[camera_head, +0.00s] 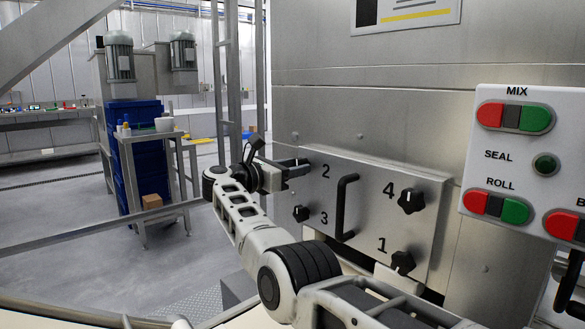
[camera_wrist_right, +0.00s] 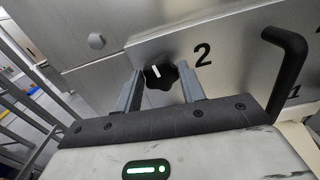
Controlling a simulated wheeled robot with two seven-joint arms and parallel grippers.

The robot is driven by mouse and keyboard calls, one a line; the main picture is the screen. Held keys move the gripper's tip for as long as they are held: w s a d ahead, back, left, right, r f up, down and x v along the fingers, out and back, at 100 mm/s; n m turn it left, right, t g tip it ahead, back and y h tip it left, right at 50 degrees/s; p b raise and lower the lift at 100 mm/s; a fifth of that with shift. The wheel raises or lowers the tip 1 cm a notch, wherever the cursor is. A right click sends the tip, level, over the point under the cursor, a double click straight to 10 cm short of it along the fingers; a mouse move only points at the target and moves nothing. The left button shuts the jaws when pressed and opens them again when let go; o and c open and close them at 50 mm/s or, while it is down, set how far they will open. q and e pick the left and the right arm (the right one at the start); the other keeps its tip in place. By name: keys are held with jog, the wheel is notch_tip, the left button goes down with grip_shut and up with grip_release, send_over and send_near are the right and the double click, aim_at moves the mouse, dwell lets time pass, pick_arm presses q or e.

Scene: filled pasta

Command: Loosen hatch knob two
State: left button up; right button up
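The grey hatch (camera_head: 372,190) carries black lobed knobs marked by numbers. Knob two (camera_wrist_right: 160,75) is a black star-shaped knob with a white mark, left of the printed 2 in the right wrist view. My right gripper (camera_head: 297,164) is at the hatch's upper left corner. In the right wrist view its two fingers (camera_wrist_right: 158,84) are apart, one on each side of knob two. I cannot tell whether either finger touches it. My left gripper is not in view.
Knob three (camera_head: 301,214), knob four (camera_head: 411,200) and knob one (camera_head: 403,262) sit on the hatch around a black handle (camera_head: 345,207). A button panel (camera_head: 525,155) stands at the right.

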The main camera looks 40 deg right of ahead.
jog(key=shift+n, duration=0.5)
jog(key=shift+w+f+n, duration=0.1)
jog(key=shift+n, duration=2.8)
jog(key=o, duration=1)
jog(key=shift+c, duration=0.2)
